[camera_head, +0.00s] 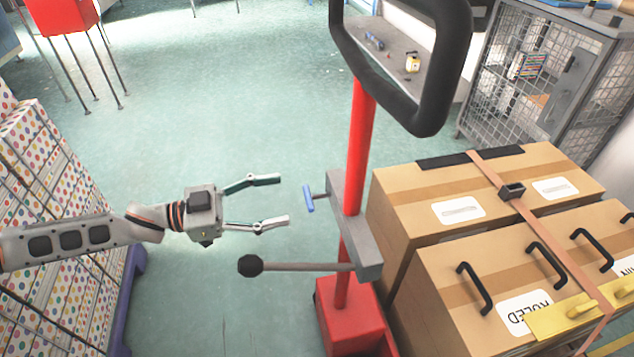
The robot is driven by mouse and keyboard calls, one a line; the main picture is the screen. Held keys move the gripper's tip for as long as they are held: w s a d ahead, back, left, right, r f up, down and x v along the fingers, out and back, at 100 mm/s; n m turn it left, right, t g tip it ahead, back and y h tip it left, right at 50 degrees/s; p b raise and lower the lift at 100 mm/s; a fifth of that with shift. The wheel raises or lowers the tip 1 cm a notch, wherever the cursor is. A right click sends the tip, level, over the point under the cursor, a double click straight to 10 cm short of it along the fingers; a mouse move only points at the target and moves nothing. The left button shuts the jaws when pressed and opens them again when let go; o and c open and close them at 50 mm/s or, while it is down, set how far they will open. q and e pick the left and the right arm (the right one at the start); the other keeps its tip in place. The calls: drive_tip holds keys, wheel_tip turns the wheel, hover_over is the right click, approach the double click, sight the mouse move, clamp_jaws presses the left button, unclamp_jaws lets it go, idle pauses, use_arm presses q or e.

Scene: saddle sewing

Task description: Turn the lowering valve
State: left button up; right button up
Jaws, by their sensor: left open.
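The lowering valve appears to be the small blue T-shaped handle (308,198) on a short stem, at the left side of the grey block on a red post (360,145). My left gripper (282,200) comes in from the left. It is open and empty, its two fingers pointing right toward the blue handle, with a gap between the fingertips and the handle. A grey lever with a black ball knob (250,266) sticks out left from the same block, below my gripper. My right gripper is not in view.
A black loop handle (428,115) tops the post. Strapped cardboard boxes (405,203) stand right of it. A wire cage (530,90) is behind them. Dotted boxes (40,150) stand at the left, below a red bin (62,15) further back. The green floor between is clear.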

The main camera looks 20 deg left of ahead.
sight(310, 196)
use_arm(q)
drive_tip(key=x, duration=0.5)
drive_tip(key=b+x, duration=0.1)
drive_tip(key=x, duration=0.1)
drive_tip(key=shift+d+f, duration=0.3)
drive_tip(key=shift+f, duration=0.05)
drive_tip(key=shift+d, duration=0.1)
drive_tip(key=c, duration=1.1)
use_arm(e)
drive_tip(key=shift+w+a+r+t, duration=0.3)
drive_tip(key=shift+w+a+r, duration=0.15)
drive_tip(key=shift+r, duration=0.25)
